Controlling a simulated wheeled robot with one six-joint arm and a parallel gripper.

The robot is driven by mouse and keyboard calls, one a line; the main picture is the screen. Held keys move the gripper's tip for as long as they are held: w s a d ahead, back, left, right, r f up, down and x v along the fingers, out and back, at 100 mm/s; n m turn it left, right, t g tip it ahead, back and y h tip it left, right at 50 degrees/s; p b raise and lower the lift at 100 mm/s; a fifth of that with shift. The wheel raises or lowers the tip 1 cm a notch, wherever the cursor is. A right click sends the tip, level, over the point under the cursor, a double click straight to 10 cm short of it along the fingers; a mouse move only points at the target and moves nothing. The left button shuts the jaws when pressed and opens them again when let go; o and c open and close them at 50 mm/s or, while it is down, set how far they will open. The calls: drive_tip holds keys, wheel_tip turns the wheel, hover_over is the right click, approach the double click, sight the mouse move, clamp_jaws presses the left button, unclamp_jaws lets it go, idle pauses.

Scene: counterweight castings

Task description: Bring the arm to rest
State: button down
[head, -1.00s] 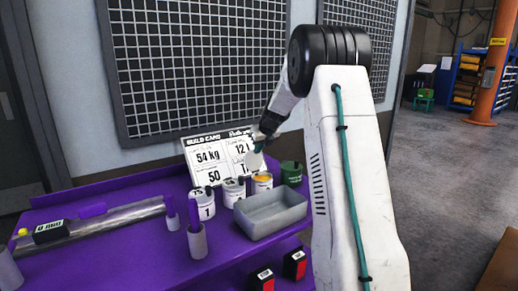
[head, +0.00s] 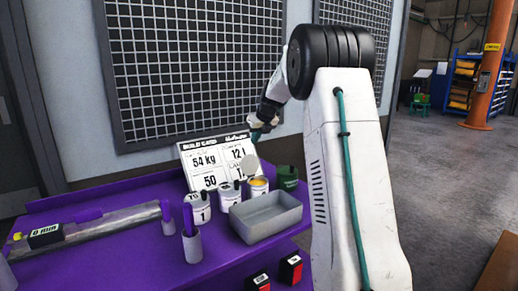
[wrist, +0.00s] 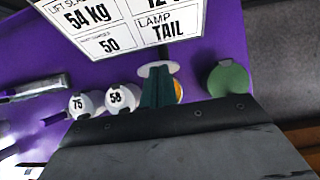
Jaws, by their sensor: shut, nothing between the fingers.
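My gripper (head: 255,134) is raised in front of the build card (head: 217,160), above the row of cans at the back of the purple bench (head: 130,202). In the wrist view its teal fingers (wrist: 157,88) are together with nothing between them. A pale round disc (head: 249,165) shows just below the fingertips; it also shows at their ends in the wrist view (wrist: 157,68). I cannot tell what it is or whether they touch. The fingers partly hide a can with an orange top (head: 259,186).
Two white cans (head: 200,208) (head: 229,197) and a green can (head: 287,177) stand below the gripper. A grey tray (head: 266,222) sits in front. A grey bar (head: 105,227) lies at the left. A wall grid (head: 200,70) rises behind; open floor lies to the right.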

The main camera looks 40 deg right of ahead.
drive_tip(key=shift+w+d+r, duration=0.1)
drive_tip(key=shift+w+r, duration=0.5)
drive_tip(key=shift+r, duration=0.25)
drive_tip(key=shift+w+d+r, duration=0.1)
drive_tip(key=shift+w+r, duration=0.45)
drive_tip(key=shift+r, duration=0.25)
drive_tip(key=s+a+f+n+g+y, duration=0.1)
drive_tip(key=s+a+f+n+g, duration=0.1)
drive_tip(key=s+a+f+n, duration=0.65)
drive_tip(key=s+a+r+n+g, duration=0.1)
drive_tip(key=s+a+n, duration=0.8)
drive_tip(key=s, duration=0.4)
drive_tip(key=s+a+r+n+g, duration=0.1)
drive_tip(key=s+a+n, duration=0.9)
drive_tip(key=s, duration=0.2)
drive_tip(key=s+a+n, duration=0.9)
drive_tip(key=s+n, duration=0.1)
drive_tip(key=s, duration=0.3)
drive_tip(key=shift+s+a+r+g, duration=0.15)
drive_tip(key=shift+s+r+g, duration=0.15)
drive_tip(key=shift+r+g, duration=0.1)
